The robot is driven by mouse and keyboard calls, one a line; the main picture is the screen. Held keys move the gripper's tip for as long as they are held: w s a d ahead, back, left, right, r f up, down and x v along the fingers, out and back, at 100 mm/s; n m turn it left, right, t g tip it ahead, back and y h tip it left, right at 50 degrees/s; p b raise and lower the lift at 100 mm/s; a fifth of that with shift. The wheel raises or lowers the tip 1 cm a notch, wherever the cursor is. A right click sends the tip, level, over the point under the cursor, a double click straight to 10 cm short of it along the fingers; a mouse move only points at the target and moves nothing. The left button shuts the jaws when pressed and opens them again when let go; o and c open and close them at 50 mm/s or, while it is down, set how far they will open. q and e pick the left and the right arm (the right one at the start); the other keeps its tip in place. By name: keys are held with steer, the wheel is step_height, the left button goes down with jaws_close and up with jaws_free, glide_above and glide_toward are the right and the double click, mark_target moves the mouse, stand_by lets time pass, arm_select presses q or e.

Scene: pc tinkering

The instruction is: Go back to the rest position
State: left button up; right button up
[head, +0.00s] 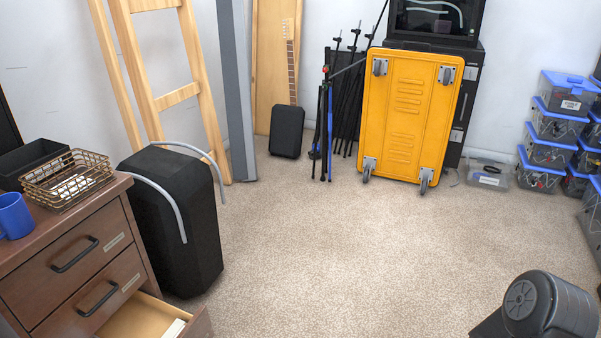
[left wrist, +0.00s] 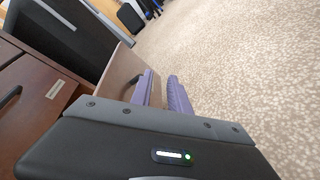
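My left gripper (left wrist: 161,75) shows in the left wrist view with two purple fingers. There is a gap between them with nothing held, so it is open. It is beside the brown wooden dresser (left wrist: 42,88), close to a pulled-out drawer (left wrist: 118,72), over the carpet side. In the head view my left gripper does not show. A dark rounded arm part of mine is at the lower right of the head view. My right gripper is not in either view.
The dresser's lower drawer (head: 150,318) stands open. A wire basket (head: 68,182) and blue mug (head: 14,215) sit on top. A black speaker-like box (head: 180,220) stands beside it. A yellow cart (head: 408,115) and stacked bins (head: 551,130) are farther back. The central carpet (head: 340,250) is clear.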

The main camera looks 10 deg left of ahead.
arm_select(q)
steer(key=s+d+r+m+g+h, duration=0.25)
steer(key=d+m+g+h, duration=0.2)
steer(key=d, duration=0.75)
steer(key=s+d+r+m+g+h, duration=0.1)
steer(key=s+d+m+g+h, duration=0.3)
steer(key=d, duration=0.8)
steer(key=s+d+r+m+g+y, duration=0.1)
steer(key=s+d+m+g+y, duration=0.1)
steer(key=s+d+m+g, duration=0.3)
steer(key=s+r+m+g+y, duration=0.1)
steer(key=s+m+g, duration=0.2)
steer(key=s, duration=0.4)
step_height(320, 180, up, 27)
steer(key=s+m+t+y+p, duration=0.1)
steer(key=m+p, duration=0.4)
steer(key=p, duration=1.5)
steer(key=shift+d+r+t+y+p, duration=0.15)
steer(key=shift+d+t+y+p, duration=0.2)
steer(key=shift+t+y, duration=0.5)
